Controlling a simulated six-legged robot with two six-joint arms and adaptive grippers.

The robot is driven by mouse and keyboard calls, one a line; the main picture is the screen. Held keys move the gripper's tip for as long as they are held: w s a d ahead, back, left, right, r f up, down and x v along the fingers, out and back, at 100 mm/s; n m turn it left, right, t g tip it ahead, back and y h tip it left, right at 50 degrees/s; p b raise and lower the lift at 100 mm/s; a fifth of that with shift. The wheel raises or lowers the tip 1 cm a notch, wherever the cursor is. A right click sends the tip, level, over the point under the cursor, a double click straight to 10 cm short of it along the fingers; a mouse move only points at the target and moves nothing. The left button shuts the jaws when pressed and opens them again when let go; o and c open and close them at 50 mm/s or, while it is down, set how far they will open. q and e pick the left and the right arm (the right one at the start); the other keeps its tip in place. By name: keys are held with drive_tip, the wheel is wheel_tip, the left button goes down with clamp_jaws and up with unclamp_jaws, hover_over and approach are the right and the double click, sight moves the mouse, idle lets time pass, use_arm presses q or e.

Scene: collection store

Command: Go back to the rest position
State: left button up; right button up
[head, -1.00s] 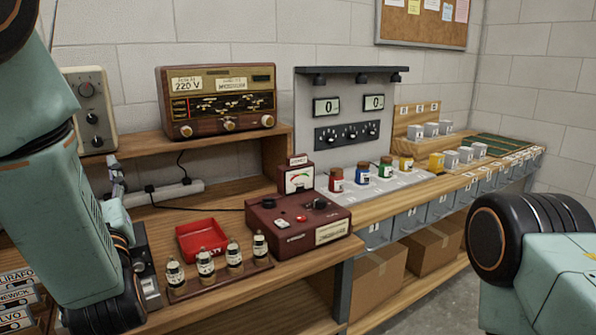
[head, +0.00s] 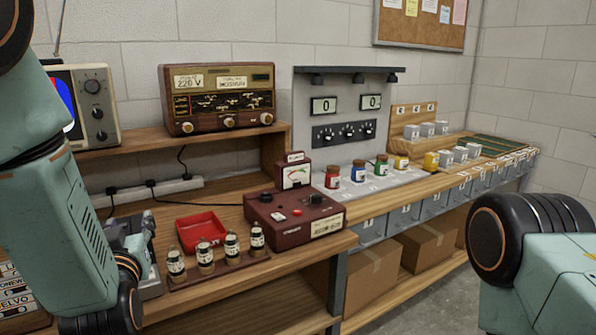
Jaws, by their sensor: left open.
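My left arm comes in at the left edge, and its forearm hides much of what is behind it. My left gripper (head: 147,226) shows only in small part beside the arm, low over the left end of the bench. It is open, and I see nothing held in it. My right arm shows only as a link at the lower right; its gripper is out of view.
The wooden bench (head: 300,262) holds a red tray (head: 201,231), several small bottles (head: 231,246) and a maroon tester (head: 295,218). A radio (head: 218,98) and a small television (head: 92,103) stand on the shelf. Coloured jars (head: 358,172) stand right.

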use_arm(q)
drive_tip(key=s+d+f+m+g+h, duration=0.2)
drive_tip(key=s+d+f+g+h, duration=0.3)
drive_tip(key=f, duration=0.7)
drive_tip(key=s+f+m+g, duration=0.25)
drive_tip(key=s+f, duration=0.35)
drive_tip(key=f, duration=0.5)
drive_tip(key=s+d+f+g+h, duration=0.1)
drive_tip(key=s+f+g, duration=0.3)
drive_tip(key=s+f, duration=0.4)
drive_tip(key=s+d+f+g+b, duration=0.1)
drive_tip(key=s+f+g, duration=0.4)
drive_tip(key=s, duration=1.2)
wheel_tip(320, 180, down, 3)
drive_tip(key=shift+s+d+r+h, duration=0.15)
drive_tip(key=shift+s+d+h, duration=0.1)
drive_tip(key=shift+h, duration=0.15)
